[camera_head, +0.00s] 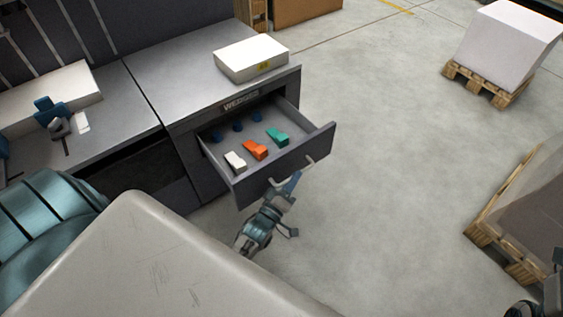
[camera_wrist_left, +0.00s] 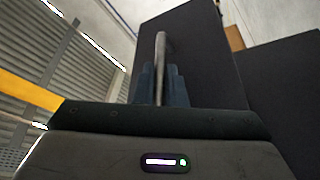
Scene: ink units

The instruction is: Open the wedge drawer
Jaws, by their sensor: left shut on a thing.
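The wedge drawer (camera_head: 290,162) is pulled out of the grey cabinet under a label that seems to read "WEDGES". A white wedge (camera_head: 236,161), an orange wedge (camera_head: 255,150), a green wedge (camera_head: 277,137) and several blue pieces (camera_head: 237,126) lie in it. My left gripper (camera_head: 287,186) is at the drawer front, shut on the drawer handle (camera_head: 309,161). In the left wrist view the handle (camera_wrist_left: 161,62) stands between the fingers, beside the dark drawer front (camera_wrist_left: 205,50). At the bottom right corner, a dark part (camera_head: 520,308) appears to belong to my right arm; its jaws cannot be made out.
A white box (camera_head: 251,58) sits on the cabinet top (camera_head: 185,75). Pallets with loads stand at the upper right (camera_head: 508,45) and right edge (camera_head: 520,215). The floor (camera_head: 390,150) right of the drawer is clear.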

